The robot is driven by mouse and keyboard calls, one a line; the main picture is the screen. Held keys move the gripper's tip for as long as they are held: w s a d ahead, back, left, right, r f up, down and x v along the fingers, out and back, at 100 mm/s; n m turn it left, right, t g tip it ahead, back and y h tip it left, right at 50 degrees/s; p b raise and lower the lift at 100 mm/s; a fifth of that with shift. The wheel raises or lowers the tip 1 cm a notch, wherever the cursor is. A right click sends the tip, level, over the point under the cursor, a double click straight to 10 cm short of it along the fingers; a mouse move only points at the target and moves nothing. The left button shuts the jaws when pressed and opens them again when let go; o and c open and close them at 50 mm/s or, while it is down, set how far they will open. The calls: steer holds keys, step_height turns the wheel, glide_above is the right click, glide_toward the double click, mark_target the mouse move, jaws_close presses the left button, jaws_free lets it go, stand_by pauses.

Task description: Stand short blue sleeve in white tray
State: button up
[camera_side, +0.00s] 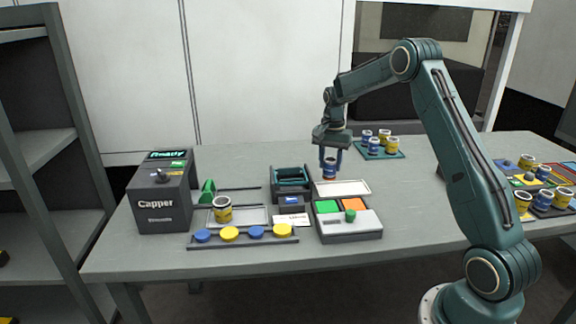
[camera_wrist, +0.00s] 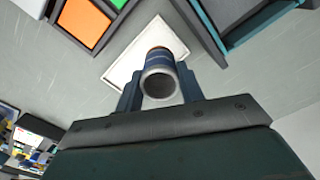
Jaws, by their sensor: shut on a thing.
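My gripper (camera_side: 330,163) is shut on a short blue sleeve (camera_side: 329,171) with an orange-red band at its lower end. The sleeve is upright between the two fingers. The white tray (camera_side: 352,188) lies flat on the table below it, at the sleeve's lower end in the side view. In the wrist view, my gripper (camera_wrist: 160,84) holds the sleeve (camera_wrist: 159,66) with its open grey end toward the camera. The white tray (camera_wrist: 119,73) shows behind it, partly hidden by sleeve and fingers. I cannot tell how large the gap to the tray is.
A grey box with green and orange panels (camera_side: 350,226) stands in front of the tray. A dark teal bin (camera_side: 290,180) stands to its left. A teal mat (camera_side: 393,154) with several blue and yellow cups lies behind right. The Capper machine (camera_side: 163,200) is far left.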

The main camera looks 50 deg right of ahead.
steer(key=shift+f, duration=2.2)
steer(key=shift+f, duration=0.2)
steer(key=o, duration=1.6)
steer(key=shift+o, duration=0.2)
steer(key=shift+r, duration=0.1)
step_height(320, 180, up, 9)
stand_by(0.5)
stand_by(0.5)
